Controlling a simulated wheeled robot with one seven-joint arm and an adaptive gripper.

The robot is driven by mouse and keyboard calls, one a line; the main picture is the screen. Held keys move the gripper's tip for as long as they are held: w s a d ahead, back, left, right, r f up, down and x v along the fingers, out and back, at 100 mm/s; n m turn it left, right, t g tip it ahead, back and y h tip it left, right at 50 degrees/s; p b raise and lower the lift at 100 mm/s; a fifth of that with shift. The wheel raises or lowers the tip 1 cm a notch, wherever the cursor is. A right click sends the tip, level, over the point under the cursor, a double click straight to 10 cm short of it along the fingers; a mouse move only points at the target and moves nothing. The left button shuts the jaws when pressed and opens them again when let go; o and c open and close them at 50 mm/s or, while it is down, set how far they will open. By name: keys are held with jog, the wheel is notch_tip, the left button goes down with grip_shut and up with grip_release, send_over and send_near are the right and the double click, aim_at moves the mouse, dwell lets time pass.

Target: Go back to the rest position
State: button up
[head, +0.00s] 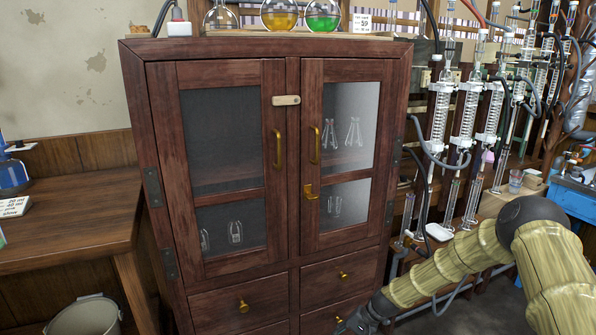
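My gripper (358,323) is low in the head view, at the bottom edge in front of the cabinet's lower right drawers. Only part of it shows, and its fingers are cut off or too small to tell open from shut. My yellowish segmented arm comes in from the lower right. The wooden cabinet (292,165) stands in the middle with both glass doors closed. Glassware shows behind the panes.
Flasks with yellow (280,16) and green (322,16) liquid stand on the cabinet. A wooden desk (70,215) is at left, with a bucket (86,316) below. Glass condensers (440,120) and tubing crowd the right, near my arm. A blue box (573,198) is far right.

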jog(key=s+f+n+h+b, duration=0.1)
jog(key=s+f+b, duration=0.1)
jog(key=s+f, duration=0.5)
jog(key=s+f+n+g+h+b, duration=0.1)
jog(key=s+f+h, duration=0.15)
jog(key=s, duration=0.75)
jog(key=s+f+b, duration=0.2)
jog(key=s+f, duration=0.4)
jog(key=s, duration=0.3)
jog(key=s+d+r+n+h+b, duration=0.15)
jog(key=s+d, duration=0.25)
jog(key=s, duration=0.7)
jog(key=s+d+n+h+b, duration=0.25)
jog(key=s+d, duration=0.25)
jog(key=s, duration=0.7)
notch_tip(320, 180, up, 31)
jog(key=p, duration=3)
jog(key=shift+w+a+f+m+y+p, duration=0.2)
jog(key=shift+w+m+y+p, duration=0.1)
jog(key=shift+m+y+p, duration=0.15)
